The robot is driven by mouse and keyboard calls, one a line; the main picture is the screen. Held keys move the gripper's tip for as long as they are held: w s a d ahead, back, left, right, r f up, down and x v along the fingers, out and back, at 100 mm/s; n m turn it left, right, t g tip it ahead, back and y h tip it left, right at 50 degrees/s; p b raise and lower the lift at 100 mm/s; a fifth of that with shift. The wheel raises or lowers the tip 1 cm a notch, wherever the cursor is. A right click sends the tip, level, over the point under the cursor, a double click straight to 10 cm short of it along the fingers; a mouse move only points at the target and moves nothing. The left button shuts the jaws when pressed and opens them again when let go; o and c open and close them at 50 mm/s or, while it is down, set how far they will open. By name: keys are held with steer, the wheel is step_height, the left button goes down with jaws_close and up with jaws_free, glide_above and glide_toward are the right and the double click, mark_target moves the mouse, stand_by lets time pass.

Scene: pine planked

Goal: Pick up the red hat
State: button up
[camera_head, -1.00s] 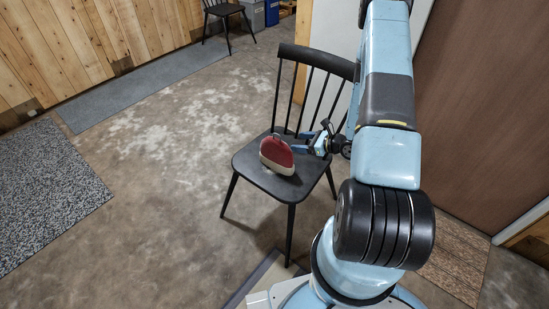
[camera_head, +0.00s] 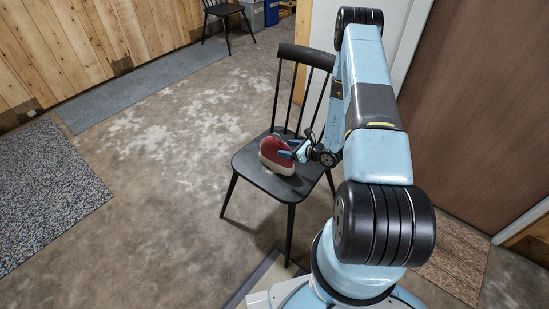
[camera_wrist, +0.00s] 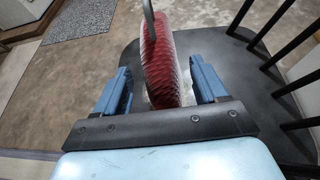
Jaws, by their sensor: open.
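The red hat (camera_head: 275,154), with a pale lower edge, sits on the seat of a black chair (camera_head: 262,178). In the wrist view the red hat (camera_wrist: 164,62) rises between the two blue fingers of my gripper (camera_wrist: 164,88), with a gap to the finger on each side. My gripper (camera_head: 288,148) is open, at the hat's right side in the head view. A thin grey strip stands in front of the hat's upper part in the wrist view. The hat's underside is hidden.
The chair's spindled back (camera_head: 308,85) rises behind the seat, close to my arm. A brown door (camera_head: 470,110) is at the right. A grey speckled mat (camera_head: 45,190) and open concrete floor lie to the left. Another black chair (camera_head: 222,12) stands far back.

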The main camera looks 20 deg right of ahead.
mark_target(280, 147)
steer(key=shift+x, duration=2.65)
steer(key=shift+r, duration=0.1)
steer(key=shift+c, duration=0.3)
jaws_close()
